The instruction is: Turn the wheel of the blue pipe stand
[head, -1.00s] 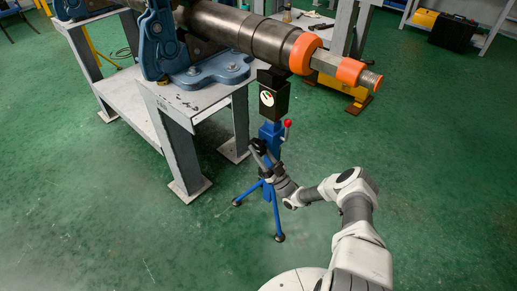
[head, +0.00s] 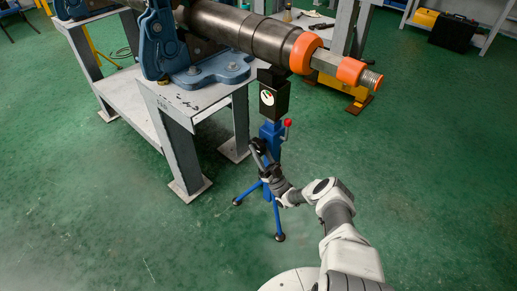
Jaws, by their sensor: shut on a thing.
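The blue pipe stand (head: 270,132) stands upright on the green floor in the head view, on splayed blue legs, with a black head under the pipe. A lever with a red knob (head: 287,123) sticks out at its upper right. My gripper (head: 262,158) is at the stand's middle, in front of the column, and is shut on the dark wheel (head: 257,147) there. The wheel is small in the view and partly hidden by my gripper.
The large pipe (head: 240,30) with orange rings rests above the stand. A grey steel table (head: 205,100) with a blue vise (head: 160,45) stands close on the left. The floor to the right is clear.

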